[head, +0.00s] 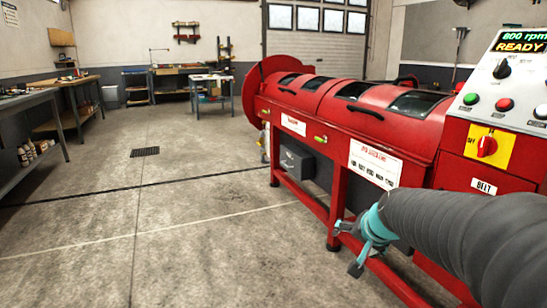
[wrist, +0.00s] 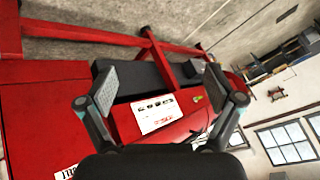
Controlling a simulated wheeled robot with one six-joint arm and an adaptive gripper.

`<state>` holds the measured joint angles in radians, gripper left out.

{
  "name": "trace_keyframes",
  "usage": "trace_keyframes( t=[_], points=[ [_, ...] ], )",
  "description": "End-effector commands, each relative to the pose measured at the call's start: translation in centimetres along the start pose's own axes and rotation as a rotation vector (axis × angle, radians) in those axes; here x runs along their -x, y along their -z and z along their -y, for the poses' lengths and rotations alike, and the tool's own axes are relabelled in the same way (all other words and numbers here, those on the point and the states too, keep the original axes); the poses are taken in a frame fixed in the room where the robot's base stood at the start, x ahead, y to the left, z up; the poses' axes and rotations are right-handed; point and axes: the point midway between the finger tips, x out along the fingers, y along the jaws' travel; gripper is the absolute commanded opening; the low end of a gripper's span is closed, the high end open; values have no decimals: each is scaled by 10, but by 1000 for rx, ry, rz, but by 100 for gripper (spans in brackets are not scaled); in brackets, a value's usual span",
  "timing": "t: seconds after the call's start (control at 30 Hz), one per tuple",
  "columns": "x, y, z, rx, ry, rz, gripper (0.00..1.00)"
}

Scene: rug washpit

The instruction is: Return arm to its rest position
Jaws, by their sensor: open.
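My gripper (head: 347,247) is at the lower right of the head view, at the end of my grey-sleeved arm. Its teal fingers are spread apart and hold nothing. In the wrist view my gripper (wrist: 163,88) shows two dark fingers with grey pads, wide apart. The red machine (head: 320,110) stands beyond and beside it. In the wrist view the red machine (wrist: 55,115) appears sideways, with a white label (wrist: 155,114) seen between the fingers. I cannot tell how far the fingers are from the machine.
A control panel (head: 510,90) with a red switch (head: 487,146) on a yellow plate is at the right; its display reads "800 rpm READY". Workbenches (head: 40,98) line the left and back. A floor drain (head: 145,152) lies in the open concrete floor (head: 90,215) on the left.

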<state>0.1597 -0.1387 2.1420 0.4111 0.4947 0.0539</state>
Motion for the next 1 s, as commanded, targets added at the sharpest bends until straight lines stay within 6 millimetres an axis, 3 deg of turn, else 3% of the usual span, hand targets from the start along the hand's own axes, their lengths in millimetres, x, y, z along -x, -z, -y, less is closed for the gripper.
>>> trace_keyframes(
  t=[0.03, 0.1, 0.2, 0.4, 0.57, 0.7, 1.0],
  points=[
    [18, -29, -4, 71, -21, 61, 92],
    [37, -66, -15, 162, -57, 145, 92],
    [66, -111, -32, 276, -109, 236, 92],
    [115, -172, -64, 439, -190, 310, 92],
    [140, -187, -67, 502, -186, 249, 92],
    [156, -187, -59, 522, -158, 196, 92],
    [162, -186, -55, 532, -145, 174, 92]
  ],
)
